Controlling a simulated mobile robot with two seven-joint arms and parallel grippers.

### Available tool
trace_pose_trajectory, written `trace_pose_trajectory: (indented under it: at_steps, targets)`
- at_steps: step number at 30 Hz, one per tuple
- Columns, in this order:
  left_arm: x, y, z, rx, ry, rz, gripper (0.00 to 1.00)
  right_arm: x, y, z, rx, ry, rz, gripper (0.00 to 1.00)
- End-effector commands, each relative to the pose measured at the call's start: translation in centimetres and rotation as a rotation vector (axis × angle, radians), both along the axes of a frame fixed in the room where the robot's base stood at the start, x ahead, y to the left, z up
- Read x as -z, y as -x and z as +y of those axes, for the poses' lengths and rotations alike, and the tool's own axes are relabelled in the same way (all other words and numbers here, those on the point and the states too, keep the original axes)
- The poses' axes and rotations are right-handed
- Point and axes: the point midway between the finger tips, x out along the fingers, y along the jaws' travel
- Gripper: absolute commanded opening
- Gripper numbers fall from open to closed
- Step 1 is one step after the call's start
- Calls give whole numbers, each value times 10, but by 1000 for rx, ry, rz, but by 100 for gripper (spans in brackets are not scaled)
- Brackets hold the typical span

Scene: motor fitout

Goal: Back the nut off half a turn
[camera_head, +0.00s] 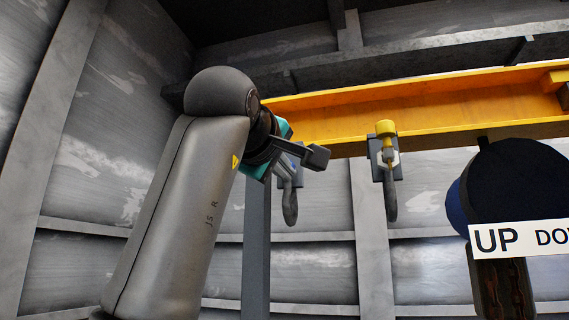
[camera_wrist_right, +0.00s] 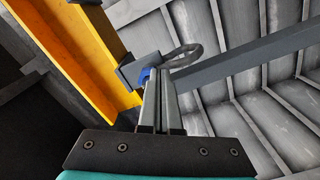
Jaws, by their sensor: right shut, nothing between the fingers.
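My right gripper (camera_head: 290,156) reaches in from the left, in front of a hook bracket (camera_head: 297,178) that it partly hides. In the right wrist view its two fingers (camera_wrist_right: 160,82) are shut with nothing between them. Their tips are close to a small blue part (camera_wrist_right: 145,76) on the bracket plate (camera_wrist_right: 143,70), beside a grey hook (camera_wrist_right: 183,56). I cannot tell whether they touch it, or whether the blue part is the nut. A second bracket (camera_head: 376,172) to the right carries a yellow piece (camera_head: 386,128) and a pale ring-like part (camera_head: 395,158). My left gripper is out of view.
A yellow beam (camera_head: 440,105) runs above the brackets. A dark round housing with a chain and an "UP DO..." sign (camera_head: 520,239) stands at the right. Grey panel walls (camera_head: 300,265) and a post (camera_head: 256,240) are behind. Open space lies below the hooks.

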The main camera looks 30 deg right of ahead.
Motion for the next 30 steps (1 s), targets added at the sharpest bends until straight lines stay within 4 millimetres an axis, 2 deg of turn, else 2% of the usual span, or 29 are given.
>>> trace_pose_trajectory:
  at_steps: [6,12,30]
  targets:
    - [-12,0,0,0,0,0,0,-1,-18,-21,2,0,1,0]
    - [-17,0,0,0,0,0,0,-1,-27,-31,1,0,0,0]
    - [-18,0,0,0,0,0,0,-1,-29,-33,0,-1,-1,0]
